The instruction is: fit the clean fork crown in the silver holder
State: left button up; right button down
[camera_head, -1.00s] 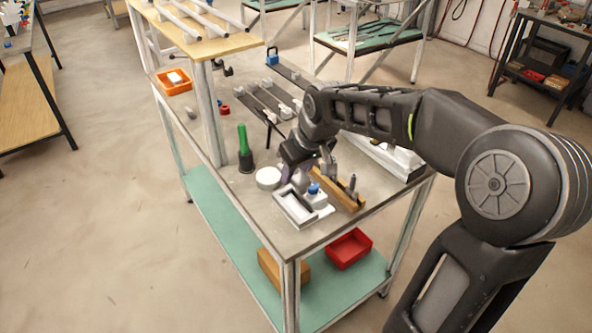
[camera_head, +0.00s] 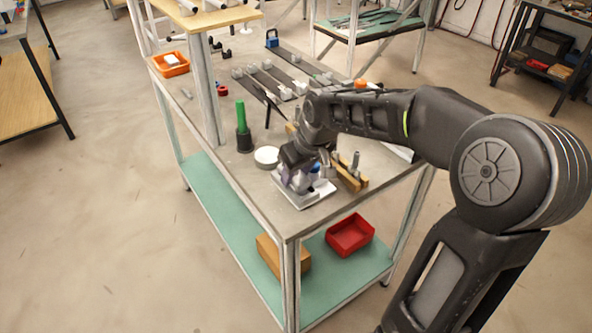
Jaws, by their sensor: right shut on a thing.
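My right gripper (camera_head: 295,180) is low over the front of the bench, shut on a small grey piece, probably the fork crown, mostly hidden by the fingers. Directly under it is a pale rectangular tray-like fixture (camera_head: 312,197), which may be the silver holder. The gripper covers much of this fixture, and I cannot tell whether the held piece touches it or is seated in it. My left gripper is not in view.
A wooden block with metal pins (camera_head: 350,180) stands just right of the fixture. A white round dish (camera_head: 266,156) and a green-handled tool (camera_head: 241,116) in a black stand are to the left. A red bin (camera_head: 350,234) is on the shelf below.

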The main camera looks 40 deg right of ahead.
jog(key=shift+s+f, duration=0.15)
jog(key=shift+f, duration=0.25)
jog(key=c, duration=0.9)
grip_release()
jog(key=shift+f, duration=0.1)
jog(key=shift+o, duration=0.2)
jog(key=shift+s, duration=0.1)
